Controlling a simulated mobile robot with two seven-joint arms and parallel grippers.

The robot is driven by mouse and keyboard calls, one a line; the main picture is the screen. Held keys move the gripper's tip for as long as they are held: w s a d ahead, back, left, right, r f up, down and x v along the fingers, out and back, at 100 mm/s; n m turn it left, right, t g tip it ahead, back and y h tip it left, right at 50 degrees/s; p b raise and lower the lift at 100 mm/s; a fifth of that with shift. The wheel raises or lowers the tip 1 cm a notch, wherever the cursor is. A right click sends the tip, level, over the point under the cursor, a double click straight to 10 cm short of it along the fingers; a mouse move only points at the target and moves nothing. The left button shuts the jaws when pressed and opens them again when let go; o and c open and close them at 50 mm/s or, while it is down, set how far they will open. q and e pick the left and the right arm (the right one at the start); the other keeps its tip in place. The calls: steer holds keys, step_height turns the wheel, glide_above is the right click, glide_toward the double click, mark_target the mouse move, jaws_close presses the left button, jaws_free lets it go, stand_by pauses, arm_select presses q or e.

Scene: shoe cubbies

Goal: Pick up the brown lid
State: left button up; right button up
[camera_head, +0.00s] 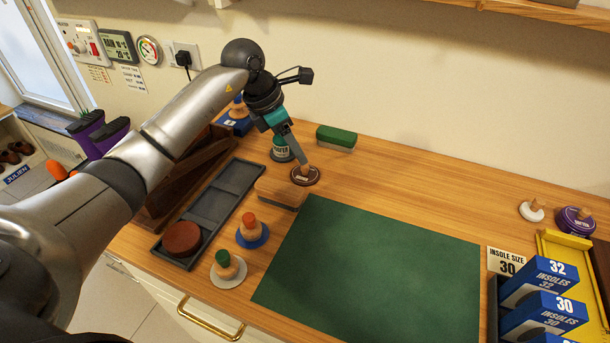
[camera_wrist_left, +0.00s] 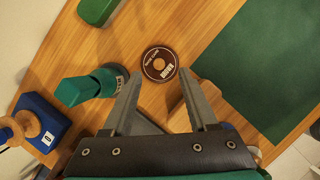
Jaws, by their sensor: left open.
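The brown lid (camera_head: 305,178) is a dark brown disc with a pale label and a small wooden knob, lying on the wooden counter near the back. It also shows in the left wrist view (camera_wrist_left: 160,63), just beyond and between the fingertips. My left gripper (camera_head: 299,158) reaches down over it from the upper left. In the wrist view its two fingers (camera_wrist_left: 160,84) are spread wide with nothing between them. The finger closer to the head camera partly covers the view of the knob. My right gripper is not in view.
A tan block (camera_head: 281,193) and a green mat (camera_head: 370,265) lie in front. A dark tray (camera_head: 215,195) holds a reddish-brown round piece (camera_head: 182,239). The counter right of the lid is clear.

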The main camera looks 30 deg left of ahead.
mark_target(302, 167)
arm_select(q)
steer(key=shift+a+b+x, duration=0.1)
steer(key=shift+b+x, duration=0.15)
steer(key=shift+x, duration=1.25)
steer(key=shift+a+b+x, duration=0.15)
steer(key=shift+b+x, duration=0.1)
steer(key=shift+x, duration=1.3)
steer(key=shift+s, duration=0.1)
jaws_close()
